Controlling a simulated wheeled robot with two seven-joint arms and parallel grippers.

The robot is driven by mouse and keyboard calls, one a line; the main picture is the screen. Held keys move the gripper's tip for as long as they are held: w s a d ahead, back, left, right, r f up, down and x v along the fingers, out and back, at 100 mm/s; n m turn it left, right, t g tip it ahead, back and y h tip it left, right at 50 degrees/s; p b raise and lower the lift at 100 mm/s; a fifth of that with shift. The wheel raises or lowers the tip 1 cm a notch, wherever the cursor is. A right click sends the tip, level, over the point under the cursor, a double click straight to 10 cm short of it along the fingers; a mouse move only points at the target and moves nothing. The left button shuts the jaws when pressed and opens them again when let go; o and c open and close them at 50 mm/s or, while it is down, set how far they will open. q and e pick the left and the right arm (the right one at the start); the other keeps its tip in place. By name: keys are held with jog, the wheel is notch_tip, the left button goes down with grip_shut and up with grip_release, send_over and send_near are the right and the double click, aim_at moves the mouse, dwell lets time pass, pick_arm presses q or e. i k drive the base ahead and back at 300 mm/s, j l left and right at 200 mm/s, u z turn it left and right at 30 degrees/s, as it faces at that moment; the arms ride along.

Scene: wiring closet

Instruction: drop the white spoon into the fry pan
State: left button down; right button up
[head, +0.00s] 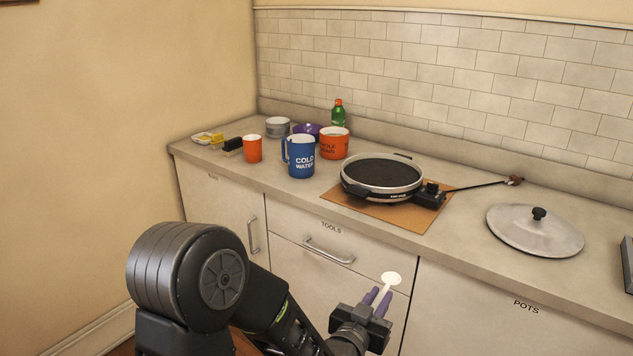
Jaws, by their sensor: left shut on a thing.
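The white spoon (391,279) is held in my left gripper (377,298), its bowl end pointing up and away from the purple fingers. The gripper is shut on the spoon's handle, in front of the drawer fronts and lower in the picture than the counter edge. The fry pan (382,172) is round and dark inside with a light rim. It sits on the counter on a brown board (401,215), above the gripper in the picture, with its handle base to the right. My right gripper is not in view.
A pan lid (535,231) lies right of the pan. Left of it stand a blue mug (301,158), orange cups (334,143), a purple bowl (307,129), a grey tin (278,127) and a green bottle (338,112). Drawer handles (327,251) stick out below the counter.

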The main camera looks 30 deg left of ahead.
aim_at(377, 180)
jog(key=u, duration=0.15)
jog(key=z, duration=0.65)
jog(key=j+z, duration=0.35)
jog(key=k+j+z, duration=0.15)
jog(key=j+z, duration=0.15)
jog(key=j, duration=0.2)
jog(key=k+j+z, duration=0.1)
jog(key=j+z, duration=0.25)
jog(key=k+j+z, duration=0.2)
jog(key=j+z, duration=0.15)
jog(key=k+j, duration=0.3)
jog(key=j, duration=0.2)
jog(key=k+j+z, duration=0.1)
jog(key=k+j, duration=0.2)
jog(key=j, duration=0.2)
jog(key=k+j, duration=0.3)
jog(key=j, duration=0.2)
jog(key=k+j+z, duration=0.1)
jog(key=k+j, duration=0.2)
jog(key=j, duration=0.15)
